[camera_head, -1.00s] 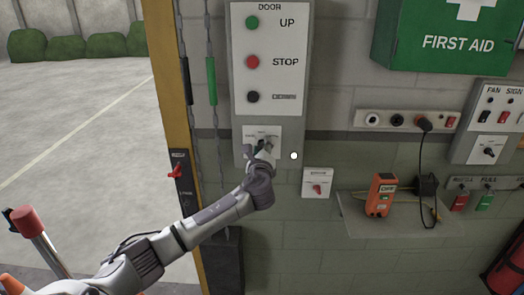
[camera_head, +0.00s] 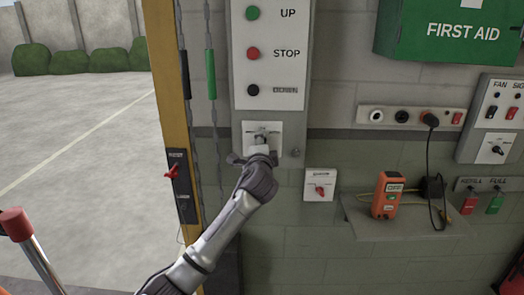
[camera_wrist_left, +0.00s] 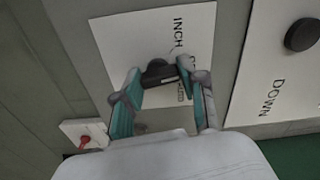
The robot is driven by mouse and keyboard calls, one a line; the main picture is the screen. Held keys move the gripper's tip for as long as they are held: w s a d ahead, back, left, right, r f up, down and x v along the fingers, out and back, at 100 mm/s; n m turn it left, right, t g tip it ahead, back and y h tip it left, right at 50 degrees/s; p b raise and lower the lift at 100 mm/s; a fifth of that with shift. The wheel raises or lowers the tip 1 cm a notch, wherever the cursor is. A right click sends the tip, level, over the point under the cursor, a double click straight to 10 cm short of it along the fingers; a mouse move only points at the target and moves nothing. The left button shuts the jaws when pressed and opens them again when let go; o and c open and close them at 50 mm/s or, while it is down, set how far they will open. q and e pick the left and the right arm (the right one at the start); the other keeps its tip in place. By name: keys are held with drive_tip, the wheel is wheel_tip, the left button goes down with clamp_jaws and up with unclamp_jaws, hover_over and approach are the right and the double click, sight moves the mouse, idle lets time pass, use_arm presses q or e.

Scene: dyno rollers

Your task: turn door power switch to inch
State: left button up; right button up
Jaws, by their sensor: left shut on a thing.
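The door power switch is a dark rotary knob (camera_head: 261,139) on a white plate (camera_head: 249,150) at the foot of the grey door control box. In the left wrist view, the black knob (camera_wrist_left: 158,72) sits between the teal fingers, with the word INCH on its plate (camera_wrist_left: 121,39). My left gripper (camera_head: 260,150), also in the left wrist view (camera_wrist_left: 158,86), is shut on the knob, a finger on either side. The fingers hide part of the knob and other lettering, so I cannot tell exactly where it points. My right gripper is not in view.
UP, STOP and DOWN buttons (camera_head: 253,54) sit above the switch. A red switch on a white plate (camera_head: 320,187) is to its right. A shelf (camera_head: 405,214) holds an orange device (camera_head: 387,194). Chains and a yellow post (camera_head: 164,80) stand left.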

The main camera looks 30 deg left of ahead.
use_arm(q)
drive_tip(key=shift+f+n+b, duration=0.15)
drive_tip(key=shift+n+b, duration=1.65)
drive_tip(key=shift+n, duration=2.1)
drive_tip(key=o, duration=1.1)
drive_tip(key=shift+a, duration=0.1)
drive_tip(key=shift+o, duration=0.2)
drive_tip(key=shift+s, duration=0.1)
drive_tip(key=v, duration=1.2)
